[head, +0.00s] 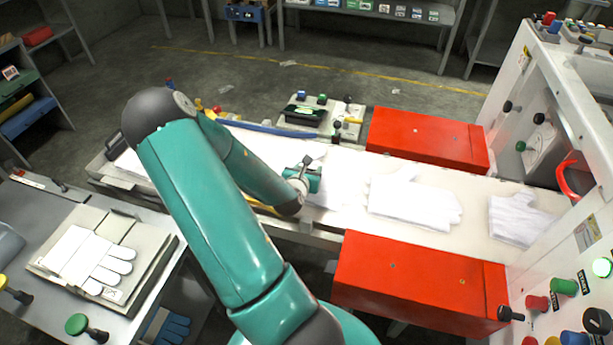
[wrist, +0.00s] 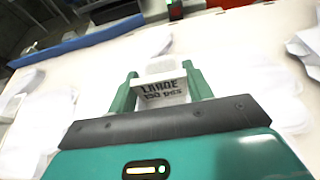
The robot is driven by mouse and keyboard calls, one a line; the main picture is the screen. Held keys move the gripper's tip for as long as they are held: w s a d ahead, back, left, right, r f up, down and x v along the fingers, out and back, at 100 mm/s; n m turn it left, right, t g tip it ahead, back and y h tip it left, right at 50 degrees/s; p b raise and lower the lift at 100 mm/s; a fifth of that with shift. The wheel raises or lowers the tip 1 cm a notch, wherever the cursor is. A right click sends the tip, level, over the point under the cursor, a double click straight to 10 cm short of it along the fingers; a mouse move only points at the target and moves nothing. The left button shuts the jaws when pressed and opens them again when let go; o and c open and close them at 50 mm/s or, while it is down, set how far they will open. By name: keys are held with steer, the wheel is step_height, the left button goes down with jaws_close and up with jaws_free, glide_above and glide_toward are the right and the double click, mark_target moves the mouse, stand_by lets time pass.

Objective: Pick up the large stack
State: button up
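My gripper (head: 303,182) is low over the white conveyor table, left of its middle in the head view. White gloves (head: 323,193) lie under and beside the gripper in the head view, partly hidden by my arm. Another white glove stack (head: 410,202) lies to the right, and one more (head: 518,220) lies at the machine.
Red boxes flank the table, one behind (head: 428,138) and one in front (head: 415,280). The white machine (head: 560,110) with knobs closes off the right end. A glove template (head: 90,258) lies on the left bench. A blue bar (wrist: 75,45) borders the table.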

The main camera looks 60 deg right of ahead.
steer(key=shift+r, duration=0.1)
steer(key=shift+c, duration=0.3)
steer(key=shift+w+r, duration=0.1)
steer(key=shift+r, duration=0.45)
steer(key=w+a+r, duration=0.5)
steer(key=w+r, duration=0.6)
steer(key=w, duration=0.2)
steer(key=shift+r, duration=0.35)
